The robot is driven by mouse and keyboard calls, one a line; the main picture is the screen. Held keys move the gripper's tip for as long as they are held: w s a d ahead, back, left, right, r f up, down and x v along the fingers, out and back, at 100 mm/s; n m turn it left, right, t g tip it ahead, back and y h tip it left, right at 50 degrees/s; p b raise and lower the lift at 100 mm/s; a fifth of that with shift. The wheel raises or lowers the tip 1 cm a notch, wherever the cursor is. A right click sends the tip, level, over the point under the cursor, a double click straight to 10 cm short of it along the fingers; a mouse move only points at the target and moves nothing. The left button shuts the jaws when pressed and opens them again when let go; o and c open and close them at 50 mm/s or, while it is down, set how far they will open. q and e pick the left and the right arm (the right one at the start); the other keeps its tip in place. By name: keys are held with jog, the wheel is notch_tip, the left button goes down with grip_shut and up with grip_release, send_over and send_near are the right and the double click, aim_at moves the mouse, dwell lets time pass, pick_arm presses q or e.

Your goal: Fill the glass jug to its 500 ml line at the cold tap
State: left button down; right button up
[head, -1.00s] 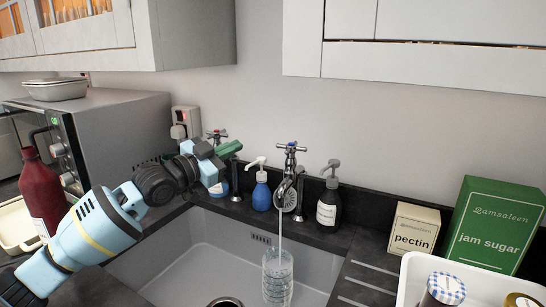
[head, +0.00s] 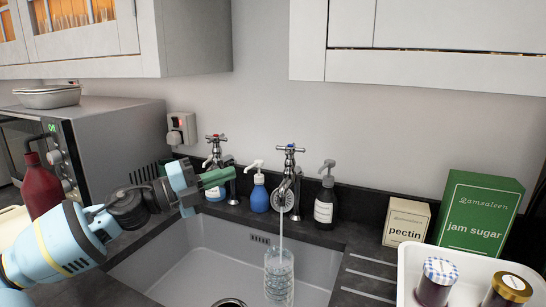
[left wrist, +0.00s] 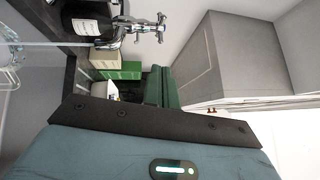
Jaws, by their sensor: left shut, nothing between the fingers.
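The clear glass jug (head: 279,278) stands upright in the sink under the cold tap (head: 289,178), the tap with the blue mark on its cross handle. A thin stream of water runs from the spout into the jug. There is water in the jug, but its level and the 500 ml line are too small to read. In the left wrist view the tap (left wrist: 150,28) is at the top and part of the jug (left wrist: 10,52) at the left edge. My left gripper (head: 226,175) is shut and empty, left of the cold tap. My right gripper is out of view.
A red-marked tap (head: 214,150) stands behind my left gripper. A blue soap bottle (head: 260,195) and a dark pump bottle (head: 325,200) flank the cold tap. A white tray (head: 405,280) with jars, a pectin box (head: 406,222) and a jam sugar box (head: 478,210) stand right.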

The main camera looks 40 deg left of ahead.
pick_arm(q)
jog(key=shift+d+f, duration=0.1)
jog(key=shift+f, duration=0.05)
jog(key=shift+w+d, duration=0.1)
jog(key=p, duration=0.2)
send_near(285, 150)
jog(key=shift+w+d, duration=0.65)
jog(key=shift+d, duration=1.3)
jog(key=shift+w+a+r, duration=0.2)
jog(key=shift+w, duration=0.45)
jog(key=shift+w+a+r, duration=0.2)
jog(key=shift+w, duration=0.45)
jog(key=shift+w+a+r, duration=0.2)
jog(key=shift+w, duration=0.45)
jog(key=shift+f, duration=0.1)
